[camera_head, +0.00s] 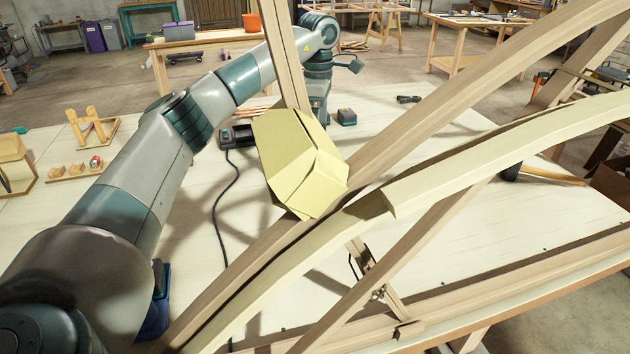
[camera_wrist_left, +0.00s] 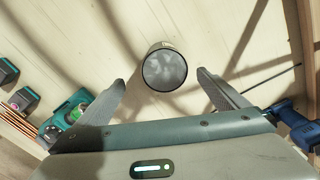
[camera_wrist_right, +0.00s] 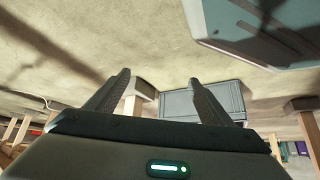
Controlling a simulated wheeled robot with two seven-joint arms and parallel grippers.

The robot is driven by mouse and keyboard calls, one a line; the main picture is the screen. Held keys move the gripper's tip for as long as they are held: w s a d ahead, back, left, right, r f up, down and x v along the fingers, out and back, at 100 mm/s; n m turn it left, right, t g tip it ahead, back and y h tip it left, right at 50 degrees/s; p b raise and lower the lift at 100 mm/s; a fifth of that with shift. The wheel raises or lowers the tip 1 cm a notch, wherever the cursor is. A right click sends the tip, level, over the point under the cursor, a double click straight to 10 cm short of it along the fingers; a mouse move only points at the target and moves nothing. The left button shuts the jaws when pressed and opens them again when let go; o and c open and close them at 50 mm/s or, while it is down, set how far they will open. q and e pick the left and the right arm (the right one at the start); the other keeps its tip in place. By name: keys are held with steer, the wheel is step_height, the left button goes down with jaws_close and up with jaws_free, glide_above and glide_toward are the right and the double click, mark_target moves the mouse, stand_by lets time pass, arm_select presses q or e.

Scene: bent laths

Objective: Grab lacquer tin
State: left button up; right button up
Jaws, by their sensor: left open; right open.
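The lacquer tin (camera_wrist_left: 165,68) shows in the left wrist view as a short cylinder seen nearly end-on, with a dark grey round top and a pale side. It stands on the pale wooden tabletop. My left gripper (camera_wrist_left: 160,82) is open, and the tin appears between and just beyond its fingertips; I see no contact. My right gripper (camera_wrist_right: 160,80) is open and empty, over the floor.
Long bent laths (camera_head: 470,170) cross the workbench (camera_head: 205,265) in front of the left arm. The yellowish block (camera_head: 300,165) hangs among them. A teal tool (camera_wrist_left: 66,118) and a blue tool (camera_wrist_left: 296,125) flank the tin. A grey box (camera_wrist_right: 205,100) is below my right gripper.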

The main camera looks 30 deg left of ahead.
mark_target(315, 175)
arm_select(q)
step_height(315, 175, down, 7)
steer(key=shift+s+r+p, duration=0.1)
steer(key=shift+r+p, duration=0.1)
steer(key=shift+p, duration=0.45)
steer(key=shift+f, duration=0.2)
steer(key=shift+s+f+p, duration=0.15)
steer(key=shift+f+p, duration=0.05)
steer(key=shift+p, duration=0.15)
steer(key=f, duration=0.1)
steer(key=f+p, duration=0.1)
steer(key=f, duration=0.1)
steer(key=shift+s+f+p, duration=0.3)
steer(key=shift+f, duration=0.4)
arm_select(e)
steer(key=s+d+f+g, duration=0.2)
steer(key=s, duration=0.4)
steer(key=s+d+f+g+h, duration=0.1)
steer(key=s+d+f+g, duration=0.1)
steer(key=s, duration=0.5)
steer(key=shift+s+d+f, duration=0.15)
steer(key=shift+d, duration=0.65)
arm_select(q)
steer(key=shift+r, duration=0.1)
steer(key=c, duration=1.7)
steer(key=shift+o, duration=0.2)
steer(key=shift+w+r, duration=0.1)
